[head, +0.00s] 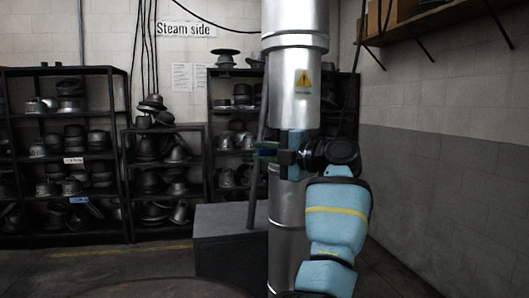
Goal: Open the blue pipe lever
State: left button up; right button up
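A thick silver pipe (296,95) stands upright in the middle of the head view. A light blue part (295,140), which looks like the lever, lies against the pipe about halfway up. The gripper and wrist cover part of the blue part. I cannot tell whether the fingers touch it or how far apart they are.
Black shelves (65,114) with metal hat moulds line the back wall. A dark grey box (228,240) stands on the floor left of the pipe. A wooden wall shelf (425,20) is at the upper right. The space right of my arm is clear up to the wall.

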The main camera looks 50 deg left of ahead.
pick_arm(q)
grip_shut()
jog(key=shift+r, duration=0.1)
pick_arm(e)
jog(key=shift+r, duration=0.15)
